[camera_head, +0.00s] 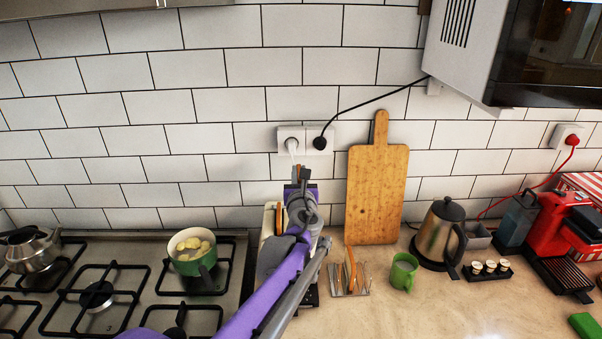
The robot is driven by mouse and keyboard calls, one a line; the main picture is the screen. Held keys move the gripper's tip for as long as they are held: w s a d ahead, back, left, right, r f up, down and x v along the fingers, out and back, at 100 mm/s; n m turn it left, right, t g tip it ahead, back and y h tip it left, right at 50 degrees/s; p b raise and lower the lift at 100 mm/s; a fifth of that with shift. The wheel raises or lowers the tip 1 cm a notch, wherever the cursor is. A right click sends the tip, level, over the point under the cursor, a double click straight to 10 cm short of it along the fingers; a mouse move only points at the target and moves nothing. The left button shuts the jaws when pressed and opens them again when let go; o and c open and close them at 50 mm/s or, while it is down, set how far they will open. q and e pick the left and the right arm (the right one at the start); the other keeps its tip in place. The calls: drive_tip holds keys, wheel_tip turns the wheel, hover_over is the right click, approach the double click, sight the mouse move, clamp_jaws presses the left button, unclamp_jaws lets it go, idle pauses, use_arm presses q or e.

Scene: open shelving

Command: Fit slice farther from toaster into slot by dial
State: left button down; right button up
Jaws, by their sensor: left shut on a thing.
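My left gripper (302,175) is raised in front of the tiled wall, above the toaster, and is shut on a bread slice. Only a small brownish sliver of that slice shows between the fingertips. The cream toaster (267,222) stands on the counter beside the stove, mostly hidden behind my left arm. A brown strip shows at its top; I cannot tell what it is. Its dial and slots are not clearly visible. A wire toast rack (361,291) stands right of my arm with one brown slice (350,268) upright in it. My right gripper is not in view.
A cutting board (376,190) leans on the wall behind the rack. A green mug (402,271) and a kettle (441,235) stand to the right. A green pot (193,252) sits on the stove at left. A cabled wall socket (291,139) is just above the gripper.

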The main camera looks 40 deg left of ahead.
use_arm(q)
drive_tip(key=shift+f, duration=0.1)
drive_tip(key=shift+f+b, duration=1.05)
drive_tip(key=shift+f, duration=1.8)
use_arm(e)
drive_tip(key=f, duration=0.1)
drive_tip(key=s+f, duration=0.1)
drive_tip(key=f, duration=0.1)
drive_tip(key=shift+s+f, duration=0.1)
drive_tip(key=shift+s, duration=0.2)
use_arm(q)
wheel_tip(320, 180, down, 7)
drive_tip(key=b, duration=0.3)
drive_tip(key=shift+f+b, duration=0.15)
drive_tip(key=shift+b, duration=0.15)
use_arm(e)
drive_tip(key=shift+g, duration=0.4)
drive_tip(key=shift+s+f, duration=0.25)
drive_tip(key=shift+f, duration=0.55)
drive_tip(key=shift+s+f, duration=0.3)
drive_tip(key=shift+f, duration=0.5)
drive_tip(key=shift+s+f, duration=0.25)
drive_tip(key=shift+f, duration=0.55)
use_arm(q)
drive_tip(key=c, duration=0.8)
unclamp_jaws()
